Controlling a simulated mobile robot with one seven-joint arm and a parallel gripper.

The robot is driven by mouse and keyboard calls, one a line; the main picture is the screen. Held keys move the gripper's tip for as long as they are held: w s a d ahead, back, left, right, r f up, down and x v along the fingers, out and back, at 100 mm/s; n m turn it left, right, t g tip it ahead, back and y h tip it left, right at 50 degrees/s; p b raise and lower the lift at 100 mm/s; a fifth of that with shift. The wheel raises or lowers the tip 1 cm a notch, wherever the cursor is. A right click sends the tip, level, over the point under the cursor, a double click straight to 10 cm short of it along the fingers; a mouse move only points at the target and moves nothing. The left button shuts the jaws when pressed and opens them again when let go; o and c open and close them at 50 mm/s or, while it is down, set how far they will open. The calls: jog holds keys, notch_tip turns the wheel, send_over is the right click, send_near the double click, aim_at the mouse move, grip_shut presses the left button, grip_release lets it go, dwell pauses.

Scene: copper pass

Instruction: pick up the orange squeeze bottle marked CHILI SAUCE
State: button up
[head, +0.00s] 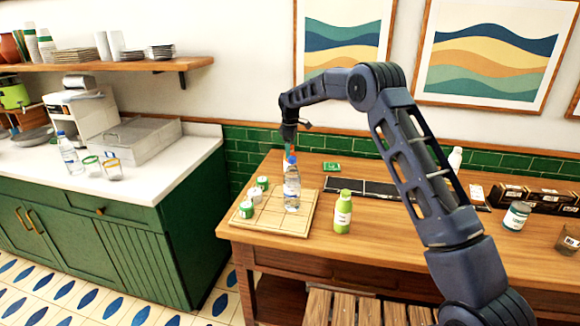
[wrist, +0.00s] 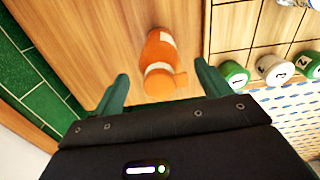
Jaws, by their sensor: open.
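The orange bottle (wrist: 160,48) shows in the wrist view, with pale bands around it. It is on the wooden table, between and just beyond my two fingertips; no lettering on it can be read. My gripper (wrist: 161,72) is open, one finger on each side of the bottle's near end, with gaps showing. In the head view my gripper (head: 289,138) hangs over the table's back left part, behind the clear water bottle (head: 292,187). The orange bottle is mostly hidden there.
A wooden board (head: 272,217) carries the water bottle and several green-and-white tins. A green bottle (head: 342,212) stands right of the board, near dark flat trays (head: 361,188). The green tiled wall (wrist: 30,75) is close on the wrist view's left.

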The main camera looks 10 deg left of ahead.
jog(key=shift+f, duration=1.55)
jog(key=c, duration=1.6)
jog(key=shift+o, duration=0.2)
jog(key=shift+r, duration=0.1)
